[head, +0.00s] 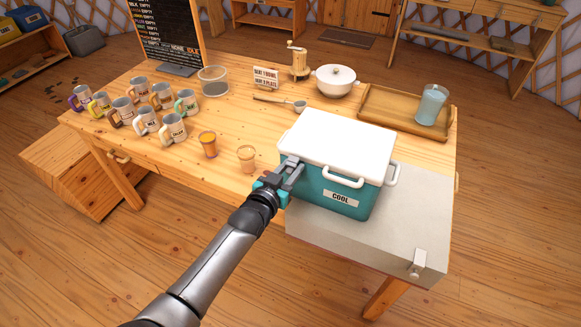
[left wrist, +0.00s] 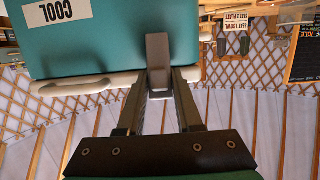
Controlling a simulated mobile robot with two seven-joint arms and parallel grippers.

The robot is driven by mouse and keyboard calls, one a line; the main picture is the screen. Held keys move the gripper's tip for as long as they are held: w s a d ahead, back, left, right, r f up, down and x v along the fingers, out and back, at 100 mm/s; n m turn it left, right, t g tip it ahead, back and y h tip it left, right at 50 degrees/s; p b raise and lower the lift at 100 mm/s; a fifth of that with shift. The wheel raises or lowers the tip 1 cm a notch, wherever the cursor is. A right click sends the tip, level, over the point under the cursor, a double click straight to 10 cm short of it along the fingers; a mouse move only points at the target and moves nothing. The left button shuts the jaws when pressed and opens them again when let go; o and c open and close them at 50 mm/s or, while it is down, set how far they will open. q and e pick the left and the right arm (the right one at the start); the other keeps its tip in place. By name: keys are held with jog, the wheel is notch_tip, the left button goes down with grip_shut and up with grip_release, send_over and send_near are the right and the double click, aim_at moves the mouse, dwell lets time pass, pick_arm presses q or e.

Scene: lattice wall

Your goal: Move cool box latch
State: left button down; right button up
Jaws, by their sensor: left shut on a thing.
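The cool box (head: 330,190) has a teal body, a white lid (head: 338,135) and a COOL label on its front. It stands upright at the table's front right, with its lid down. My left gripper (head: 291,168) is at the left end of the box's front, just under the lid. In the left wrist view, which shows the box upside down, the fingers (left wrist: 160,84) are shut on a grey-brown latch (left wrist: 158,48) against the teal face. In the head view my gripper hides most of the latch. My right gripper is not in view.
A white handle (head: 343,181) juts from the box's front. A pale grey slab (head: 410,215) lies under the box. An orange glass (head: 208,144) and a tan glass (head: 247,158) stand close left. A wooden tray (head: 385,115) with a jar (head: 432,104) is behind.

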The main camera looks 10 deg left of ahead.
pick_arm(q)
jog(key=c, duration=0.8)
grip_release()
jog(key=shift+o, duration=0.2)
jog(key=shift+s, duration=0.1)
jog(key=p+v, duration=0.3)
jog(key=v, duration=1.2)
